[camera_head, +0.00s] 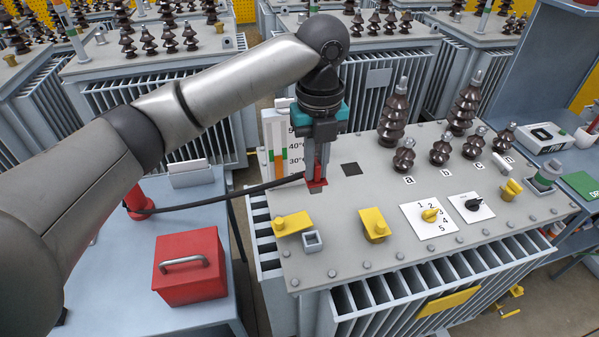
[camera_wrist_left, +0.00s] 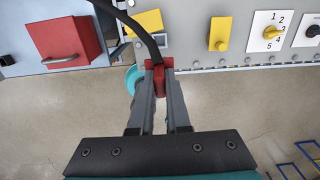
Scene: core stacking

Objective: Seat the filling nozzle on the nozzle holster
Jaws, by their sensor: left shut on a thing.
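My left gripper (camera_head: 317,170) points down above the grey transformer lid (camera_head: 350,205), left of its middle. It is shut on the red filling nozzle (camera_head: 317,185). In the left wrist view the nozzle (camera_wrist_left: 159,80) shows between the two grey fingers. A black hose (camera_head: 225,193) runs from the nozzle left to a red upright post (camera_head: 140,203) on the blue-grey bench. A small square open grey socket (camera_head: 312,241) stands on the lid's front edge, in front of the nozzle and apart from it. I cannot tell which piece is the nozzle holster. My right gripper is not in view.
A red box with a handle (camera_head: 190,265) stands on the bench (camera_head: 120,290). Two yellow fittings (camera_head: 292,224) (camera_head: 374,224), two dials (camera_head: 430,216) (camera_head: 471,207) and several brown insulators (camera_head: 394,115) stand on the lid. A gauge board (camera_head: 275,145) is close behind the gripper.

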